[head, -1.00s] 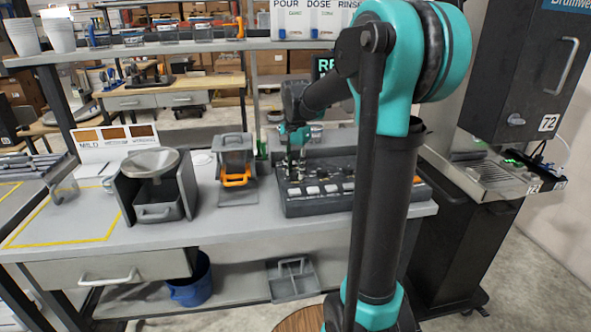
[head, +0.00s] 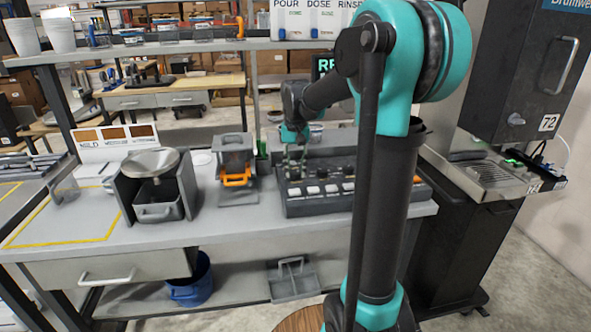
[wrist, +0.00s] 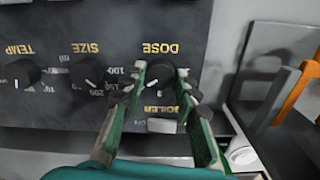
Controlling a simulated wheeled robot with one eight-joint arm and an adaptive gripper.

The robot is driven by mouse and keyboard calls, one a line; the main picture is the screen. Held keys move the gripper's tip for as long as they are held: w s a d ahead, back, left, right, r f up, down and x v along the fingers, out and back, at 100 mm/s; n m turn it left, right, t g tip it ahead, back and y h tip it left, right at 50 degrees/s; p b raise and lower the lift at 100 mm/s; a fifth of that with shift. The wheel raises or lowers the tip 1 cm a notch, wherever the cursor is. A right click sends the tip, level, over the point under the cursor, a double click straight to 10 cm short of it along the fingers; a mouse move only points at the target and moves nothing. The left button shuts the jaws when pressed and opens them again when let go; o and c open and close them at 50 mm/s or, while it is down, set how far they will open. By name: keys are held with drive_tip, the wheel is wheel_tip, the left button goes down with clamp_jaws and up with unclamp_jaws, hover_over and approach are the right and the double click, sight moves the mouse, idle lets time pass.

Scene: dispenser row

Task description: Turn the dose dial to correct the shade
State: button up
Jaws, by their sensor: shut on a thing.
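The black dose dial (wrist: 158,82) sits under the upside-down word DOSE on the dark control panel (wrist: 110,25). My gripper (wrist: 162,90) has its two green fingers with dark tips on either side of this dial, closed on it. The fingers partly hide the dial and its scale, so its exact setting is hard to read. In the head view my gripper (head: 294,158) reaches down to the left part of the panel (head: 312,206). Brown shade samples (head: 115,136) stand on a white card marked MILD at the left.
Size (wrist: 86,74) and temp (wrist: 20,74) dials lie left of the dose dial in the wrist view. A grey unit with an orange handle (head: 236,180) stands close left of the panel. A metal-bowled machine (head: 152,164) stands further left. A shelf (head: 200,48) runs behind.

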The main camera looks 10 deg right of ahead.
sight(295, 172)
drive_tip(key=n, duration=0.5)
drive_tip(key=shift+n, duration=0.3)
drive_tip(key=n, duration=0.5)
drive_tip(key=shift+n, duration=0.3)
drive_tip(key=o, duration=1.2)
drive_tip(key=shift+c, duration=0.2)
wheel_tip(295, 172, up, 12)
